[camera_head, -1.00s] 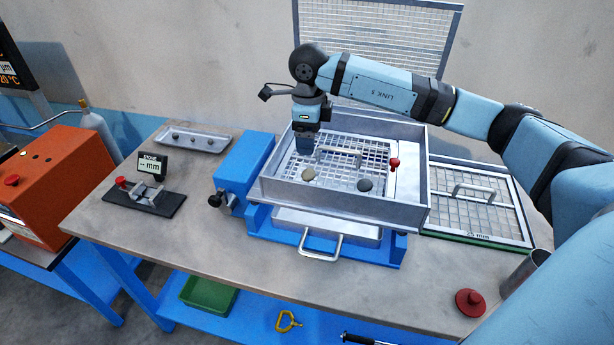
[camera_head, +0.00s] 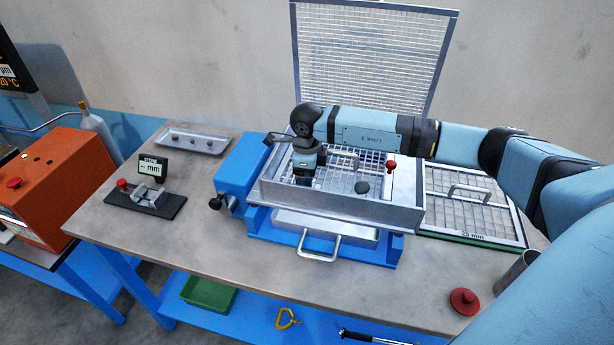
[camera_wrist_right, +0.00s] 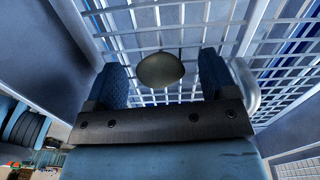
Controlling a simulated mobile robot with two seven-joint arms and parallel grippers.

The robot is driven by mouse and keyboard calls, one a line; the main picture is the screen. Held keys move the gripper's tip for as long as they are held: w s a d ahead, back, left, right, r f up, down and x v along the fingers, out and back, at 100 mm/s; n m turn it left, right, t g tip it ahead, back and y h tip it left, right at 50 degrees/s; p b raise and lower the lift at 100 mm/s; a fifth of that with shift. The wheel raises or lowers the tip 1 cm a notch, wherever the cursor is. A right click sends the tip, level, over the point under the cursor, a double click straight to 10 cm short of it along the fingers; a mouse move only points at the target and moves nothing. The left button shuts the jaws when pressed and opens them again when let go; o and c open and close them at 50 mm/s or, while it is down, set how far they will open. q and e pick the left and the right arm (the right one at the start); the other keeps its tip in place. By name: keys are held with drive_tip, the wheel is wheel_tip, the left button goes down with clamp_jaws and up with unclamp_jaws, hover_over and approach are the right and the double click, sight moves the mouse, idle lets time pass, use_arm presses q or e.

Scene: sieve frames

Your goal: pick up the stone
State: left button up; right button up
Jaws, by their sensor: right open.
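My right gripper (camera_wrist_right: 161,62) is open, one finger on each side of the stone, and I see gaps at both sides. My left gripper is not in view.
The sieve's metal walls surround the gripper. A handle (camera_head: 345,158) and a red knob (camera_head: 390,165) are close by. A spare screen (camera_head: 470,190) lies at the right. A tray (camera_head: 193,140) with small stones and a measuring device (camera_head: 148,195) stand at the left.

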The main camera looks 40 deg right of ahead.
drive_tip(key=c, duration=1)
drive_tip(key=shift+r, duration=0.1)
